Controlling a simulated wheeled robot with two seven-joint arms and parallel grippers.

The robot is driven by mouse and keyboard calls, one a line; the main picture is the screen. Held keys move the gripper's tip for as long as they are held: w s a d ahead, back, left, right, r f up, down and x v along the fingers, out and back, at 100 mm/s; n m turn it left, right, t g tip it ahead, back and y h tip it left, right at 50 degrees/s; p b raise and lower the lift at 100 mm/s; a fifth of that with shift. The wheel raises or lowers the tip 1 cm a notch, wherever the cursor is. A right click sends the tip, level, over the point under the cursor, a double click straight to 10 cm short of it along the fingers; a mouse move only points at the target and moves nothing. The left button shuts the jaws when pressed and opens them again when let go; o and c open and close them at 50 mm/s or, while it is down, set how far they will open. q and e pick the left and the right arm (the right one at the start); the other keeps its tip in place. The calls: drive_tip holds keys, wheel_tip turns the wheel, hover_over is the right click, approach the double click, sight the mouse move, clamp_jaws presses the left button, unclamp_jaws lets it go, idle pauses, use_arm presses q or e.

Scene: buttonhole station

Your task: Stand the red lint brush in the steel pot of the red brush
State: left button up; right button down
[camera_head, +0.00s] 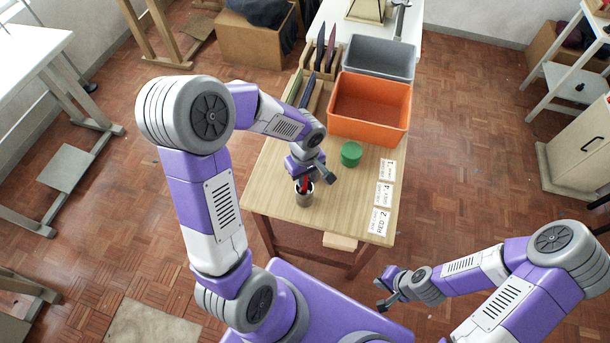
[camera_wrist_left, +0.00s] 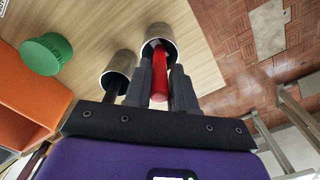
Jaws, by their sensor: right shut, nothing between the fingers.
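The red lint brush (camera_wrist_left: 159,75) has its handle between the fingers of my left gripper (camera_wrist_left: 163,92), which looks shut on it. The brush's far end is inside the mouth of a steel pot (camera_wrist_left: 160,34). In the head view this pot (camera_head: 304,198) stands near the table's front left edge, with a bit of red above its rim below my left gripper (camera_head: 306,176). A second steel pot (camera_wrist_left: 119,63) stands beside it with a dark handle in it; I cannot make it out in the head view. My right gripper (camera_head: 383,292) is shut and empty, off the table's front right.
A green round lidded thing (camera_head: 351,154) stands on the wooden table (camera_head: 275,165). Behind it are an orange crate (camera_head: 370,138), a grey crate (camera_head: 379,55) and a rack (camera_head: 315,95) with dark upright pieces. Several cards (camera_head: 378,222), one reading RED 2, lie along the right edge.

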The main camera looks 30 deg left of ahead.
use_arm(q)
drive_tip(key=o, duration=0.4)
drive_tip(key=shift+c, duration=0.2)
wheel_tip(320, 180, up, 8)
drive_tip(key=shift+f+p, duration=0.15)
drive_tip(key=shift+p, duration=0.8)
